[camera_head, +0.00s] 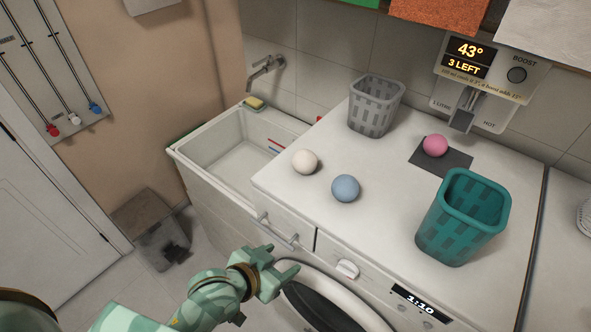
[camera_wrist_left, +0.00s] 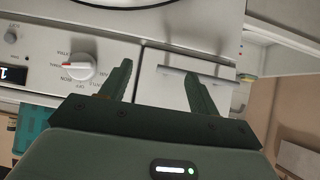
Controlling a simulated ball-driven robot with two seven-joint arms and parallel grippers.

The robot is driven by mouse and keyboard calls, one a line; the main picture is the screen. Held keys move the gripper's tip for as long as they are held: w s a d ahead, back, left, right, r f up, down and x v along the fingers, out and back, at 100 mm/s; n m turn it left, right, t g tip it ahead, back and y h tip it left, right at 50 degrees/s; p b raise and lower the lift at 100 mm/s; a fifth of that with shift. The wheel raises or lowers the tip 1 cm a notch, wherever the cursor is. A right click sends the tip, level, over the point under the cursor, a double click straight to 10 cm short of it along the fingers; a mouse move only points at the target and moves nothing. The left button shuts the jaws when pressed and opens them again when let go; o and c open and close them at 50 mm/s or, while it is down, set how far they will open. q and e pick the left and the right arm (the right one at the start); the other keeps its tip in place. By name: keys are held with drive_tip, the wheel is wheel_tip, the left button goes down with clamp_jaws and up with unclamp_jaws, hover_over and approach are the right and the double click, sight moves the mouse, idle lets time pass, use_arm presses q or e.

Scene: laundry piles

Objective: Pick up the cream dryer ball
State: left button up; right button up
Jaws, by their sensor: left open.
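The cream dryer ball (camera_head: 305,162) rests on the white washing machine top (camera_head: 300,205), near its left edge. A blue ball (camera_head: 345,188) lies close to its right, apart from it. My left gripper (camera_head: 284,262) is open and empty, in front of the machine and below the level of its top, lower in the picture than the cream ball. In the left wrist view my two fingers (camera_wrist_left: 160,85) are spread before the machine's front, with the drawer between and beyond them. The cream ball does not show in the left wrist view. My right gripper is not in view.
A pink ball (camera_head: 435,145) sits on a dark mat (camera_head: 458,158). A grey basket (camera_head: 375,105) stands at the back and a teal basket (camera_head: 463,218) at the right. A sink (camera_head: 185,152) adjoins at left. The drawer handle (camera_head: 275,232) and dial (camera_head: 347,268) stick out in front.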

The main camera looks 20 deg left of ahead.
sight(303, 167)
use_arm(q)
drive_tip(key=w+d+r+n+t+h+p, duration=0.1)
drive_tip(key=w+d+r+n+t, duration=0.3)
drive_tip(key=r+n, duration=0.65)
drive_tip(key=w+d+r+n+t+h+p, duration=0.1)
drive_tip(key=r+n+t+p, duration=0.1)
drive_tip(key=r+n+t, duration=0.9)
drive_tip(key=a+f+n+g+y+p, duration=0.25)
drive_tip(key=f+n+g+y, duration=0.25)
drive_tip(key=n+g+y, duration=0.9)
drive_tip(key=w+f+n+t+h, duration=0.1)
drive_tip(key=w+h, duration=0.1)
drive_tip(key=w, duration=0.1)
drive_tip(key=w+a+f+n+h, duration=0.1)
drive_tip(key=w+f+h, duration=0.1)
drive_tip(key=w, duration=0.1)
drive_tip(key=w+a+f+n+t+h, duration=0.1)
drive_tip(key=w+h, duration=0.1)
drive_tip(key=w, duration=0.2)
drive_tip(key=shift+w+a+f+n+t, duration=0.1)
drive_tip(key=shift+f+n+t, duration=0.05)
drive_tip(key=shift+n+t, duration=0.15)
drive_tip(key=shift+w+a, duration=0.1)
drive_tip(key=shift+w, duration=0.5)
drive_tip(key=x, duration=0.4)
drive_tip(key=shift+w+f+p, duration=0.1)
drive_tip(key=shift+w+p, duration=0.15)
drive_tip(key=shift+p, duration=0.15)
drive_tip(key=shift+s, duration=0.1)
drive_tip(key=c, duration=0.7)
